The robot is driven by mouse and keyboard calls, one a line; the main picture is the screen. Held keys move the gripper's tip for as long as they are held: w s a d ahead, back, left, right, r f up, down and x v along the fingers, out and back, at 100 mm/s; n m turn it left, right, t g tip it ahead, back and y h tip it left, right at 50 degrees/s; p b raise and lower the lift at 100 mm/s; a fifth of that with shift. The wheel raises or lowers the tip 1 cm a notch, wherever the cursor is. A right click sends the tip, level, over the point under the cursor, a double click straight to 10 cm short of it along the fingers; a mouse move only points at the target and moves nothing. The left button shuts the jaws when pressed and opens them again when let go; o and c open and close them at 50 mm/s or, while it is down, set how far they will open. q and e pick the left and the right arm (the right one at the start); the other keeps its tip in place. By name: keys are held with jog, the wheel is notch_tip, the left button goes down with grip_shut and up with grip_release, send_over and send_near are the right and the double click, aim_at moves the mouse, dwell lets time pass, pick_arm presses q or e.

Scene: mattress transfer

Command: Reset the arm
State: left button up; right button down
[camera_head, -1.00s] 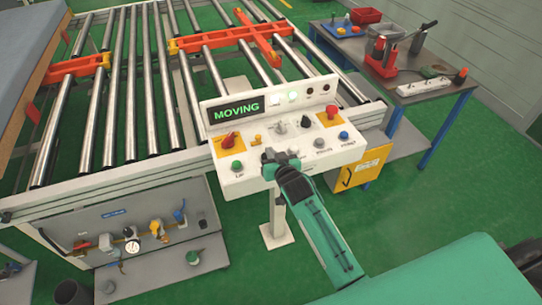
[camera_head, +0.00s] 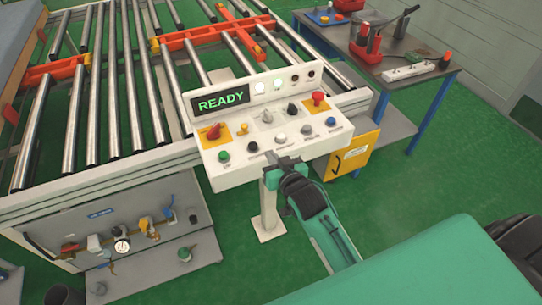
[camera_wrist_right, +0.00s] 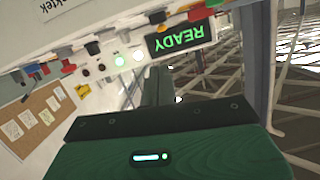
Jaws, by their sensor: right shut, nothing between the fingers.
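My right gripper (camera_head: 284,164) is shut and empty at the front edge of the white control panel (camera_head: 232,177) in the head view. Its green arm comes up from the lower right. The panel's screen (camera_head: 221,102) reads READY in green; it also shows upside down in the wrist view (camera_wrist_right: 181,39). The panel carries a red switch (camera_head: 214,131), a red knob (camera_head: 318,97), and green (camera_head: 224,156), black, white and blue (camera_head: 331,122) buttons. I cannot tell whether the fingertips touch the panel. My left gripper is not in view.
A roller conveyor (camera_head: 110,115) with orange-red crossbars (camera_head: 185,40) stands behind the panel. A blue-legged table (camera_head: 420,72) with tools stands at the right. A gauge and valve board (camera_head: 122,246) is at the lower left. Green floor is open at the right.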

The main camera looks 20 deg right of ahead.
dwell(0.3)
jog(key=s+f+n+g, duration=0.15)
jog(key=s+f, duration=0.25)
jog(key=f, duration=0.9)
jog(key=s+f+g, duration=0.3)
jog(key=s+f, duration=0.2)
jog(key=f, duration=0.7)
jog(key=s+f+g, duration=0.3)
jog(key=s+f, duration=0.1)
jog(key=f, duration=0.9)
jog(key=s+d+f+g, duration=0.1)
jog(key=s+f+g, duration=0.1)
jog(key=s+f, duration=0.4)
jog(key=s+d+f+n+g, duration=0.1)
jog(key=s+f, duration=0.6)
jog(key=s, duration=1)
jog(key=s+d+f+g+h, duration=0.1)
jog(key=s+d+f+g, duration=0.2)
jog(key=s+f, duration=0.4)
jog(key=s+g, duration=0.1)
jog(key=s, duration=0.4)
jog(key=shift+d+f+n, duration=0.15)
jog(key=shift+d+n, duration=0.1)
jog(key=shift+n, duration=0.1)
